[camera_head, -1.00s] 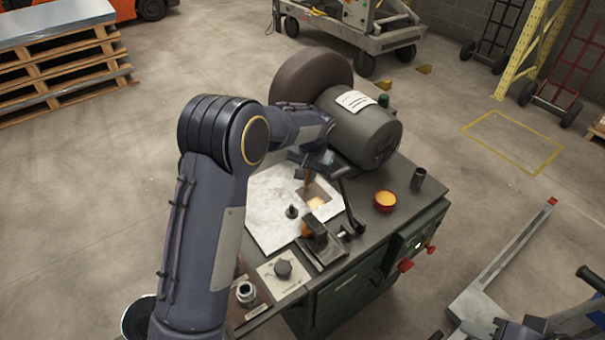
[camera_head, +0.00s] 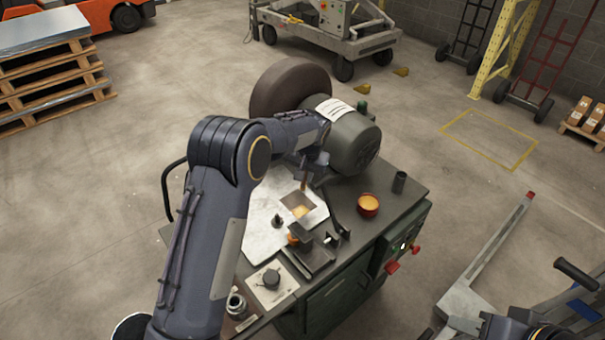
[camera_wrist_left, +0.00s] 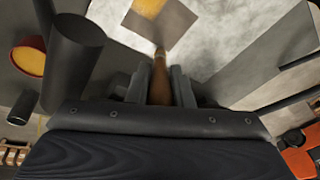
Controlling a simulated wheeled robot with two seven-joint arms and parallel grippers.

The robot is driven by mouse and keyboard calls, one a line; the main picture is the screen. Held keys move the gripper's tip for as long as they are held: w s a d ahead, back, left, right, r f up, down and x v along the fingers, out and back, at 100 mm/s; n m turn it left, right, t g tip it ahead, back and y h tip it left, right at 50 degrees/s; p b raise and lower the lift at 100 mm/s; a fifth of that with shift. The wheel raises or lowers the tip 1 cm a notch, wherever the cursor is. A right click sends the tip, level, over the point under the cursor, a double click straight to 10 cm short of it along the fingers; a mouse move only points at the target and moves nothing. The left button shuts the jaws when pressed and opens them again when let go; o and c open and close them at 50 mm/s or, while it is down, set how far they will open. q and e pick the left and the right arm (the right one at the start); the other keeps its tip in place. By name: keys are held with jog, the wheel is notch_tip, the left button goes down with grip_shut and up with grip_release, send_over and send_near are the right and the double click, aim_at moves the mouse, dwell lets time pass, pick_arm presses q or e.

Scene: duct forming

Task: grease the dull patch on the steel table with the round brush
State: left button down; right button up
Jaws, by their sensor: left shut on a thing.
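My left gripper (camera_head: 311,164) is shut on the wooden handle of the round brush (camera_head: 304,184); the handle also shows between the fingers in the left wrist view (camera_wrist_left: 159,78). The brush points down over the dull patch (camera_head: 292,199), a brownish square on the bright steel table (camera_head: 262,232). The patch also shows beyond the brush in the wrist view (camera_wrist_left: 172,16). A yellowish spot shows on its near part in the head view. The brush tip seems at the patch's far right edge; I cannot tell whether it touches. My right gripper is not in view.
A red pot of yellow grease (camera_head: 368,205) and a dark upright cylinder (camera_head: 399,182) stand right of the plate. A large motor (camera_head: 345,140) with a brown wheel is behind.

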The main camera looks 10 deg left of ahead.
pick_arm(q)
jog(key=shift+s+d+f, duration=0.1)
jog(key=shift+d+f, duration=0.05)
jog(key=shift+f, duration=0.05)
jog(key=shift+r+p, duration=1.85)
jog(key=shift+r, duration=1.25)
jog(key=shift+r+p, duration=1.05)
jog(key=shift+r, duration=0.5)
jog(key=shift+a, duration=0.2)
